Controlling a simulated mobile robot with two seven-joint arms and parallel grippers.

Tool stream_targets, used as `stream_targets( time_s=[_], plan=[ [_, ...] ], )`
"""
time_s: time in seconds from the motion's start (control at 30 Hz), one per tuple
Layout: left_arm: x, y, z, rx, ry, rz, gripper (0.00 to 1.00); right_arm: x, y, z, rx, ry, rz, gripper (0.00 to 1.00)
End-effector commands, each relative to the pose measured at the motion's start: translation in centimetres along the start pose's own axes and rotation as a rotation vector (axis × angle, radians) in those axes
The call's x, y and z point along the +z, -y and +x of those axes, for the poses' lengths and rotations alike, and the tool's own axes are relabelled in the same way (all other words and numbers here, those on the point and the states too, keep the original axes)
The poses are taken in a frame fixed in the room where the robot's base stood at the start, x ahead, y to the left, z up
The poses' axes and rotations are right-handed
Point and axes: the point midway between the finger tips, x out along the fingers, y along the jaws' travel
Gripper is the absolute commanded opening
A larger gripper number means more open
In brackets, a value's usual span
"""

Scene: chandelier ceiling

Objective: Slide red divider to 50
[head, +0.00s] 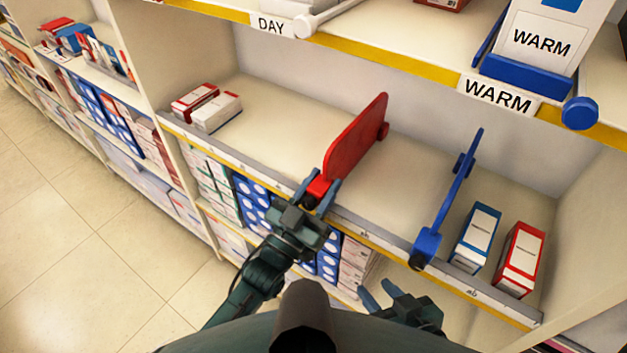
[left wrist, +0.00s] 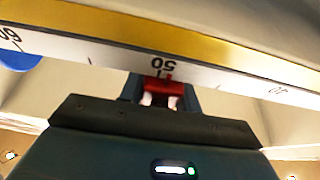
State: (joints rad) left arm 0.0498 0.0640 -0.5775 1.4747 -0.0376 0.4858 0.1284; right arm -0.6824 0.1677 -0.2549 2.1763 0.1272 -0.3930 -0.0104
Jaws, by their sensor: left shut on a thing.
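The red divider (head: 354,140) stands upright across the middle shelf (head: 285,105). My left gripper (head: 319,190) is shut on its red front end at the shelf's front edge. In the left wrist view, the gripper (left wrist: 160,90) holds the red end (left wrist: 164,86) beside the ruler strip (left wrist: 220,80). The strip appears upside down there, and its 50 mark (left wrist: 163,64) is right by the red end. My right gripper (head: 384,294) is open and empty, low in front of the shelf.
A blue divider (head: 455,195) stands to the right, with a blue box (head: 475,238) and a red-and-white box (head: 520,258) beyond it. Small boxes (head: 206,107) lie at the shelf's left end. Bare shelf lies on both sides of the red divider.

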Motion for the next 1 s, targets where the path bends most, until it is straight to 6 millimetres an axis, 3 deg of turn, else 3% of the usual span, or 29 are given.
stream_targets(
  time_s=[0.5,0.53,0.8,1.0],
  plan=[
    [0.1,-0.59,-0.06,0.001,0.003,0.0,0.0,0.08,0.04,0.02,-0.001,0.003,-0.001,0.36],
    [0.1,-0.59,-0.06,0.001,0.003,0.0,0.34,0.08,0.04,0.02,-0.001,0.003,-0.001,0.36],
    [0.05,-0.54,-0.03,0.001,0.002,0.0,0.55,0.07,0.04,0.02,-0.001,0.002,-0.001,0.36],
    [0.03,-0.52,-0.03,0.0,0.001,0.0,0.55,0.06,0.03,0.01,-0.001,0.002,-0.001,0.36]
  ],
)
